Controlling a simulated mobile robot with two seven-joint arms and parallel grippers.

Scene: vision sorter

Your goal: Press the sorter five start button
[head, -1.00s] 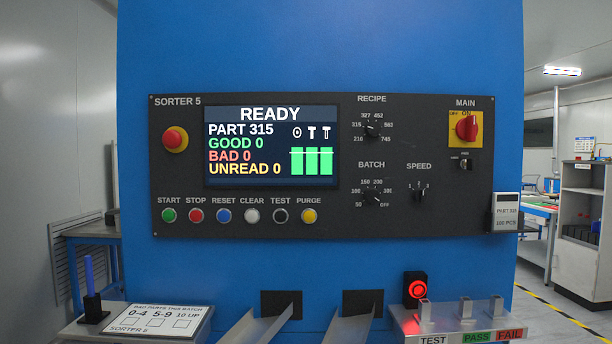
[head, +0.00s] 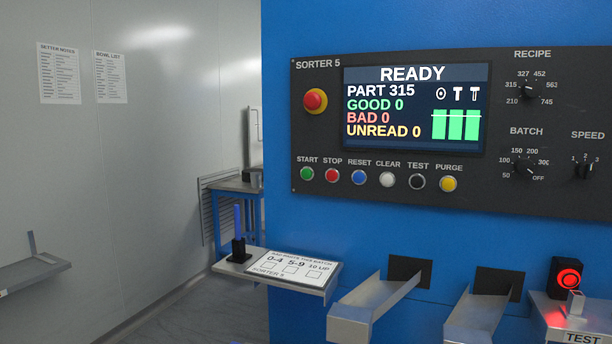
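The green START button (head: 307,174) is at the left end of the button row on the black SORTER 5 panel (head: 400,215), under its START label. The panel's screen (head: 415,108) reads READY, PART 315, with GOOD, BAD and UNREAD all at 0. To the right of START are the red STOP (head: 332,175), blue RESET (head: 358,177), white CLEAR (head: 387,180), black TEST (head: 417,182) and yellow PURGE (head: 448,184) buttons. A red emergency stop (head: 315,101) sits above the row. Neither of my grippers is in view.
Below the panel, a shelf holds a batch card (head: 292,270) and a blue pen in a black stand (head: 238,248). Metal chutes (head: 375,300) and a red-lit box (head: 567,279) project at the lower right. A wall shelf (head: 35,273) is at left. Floor between looks clear.

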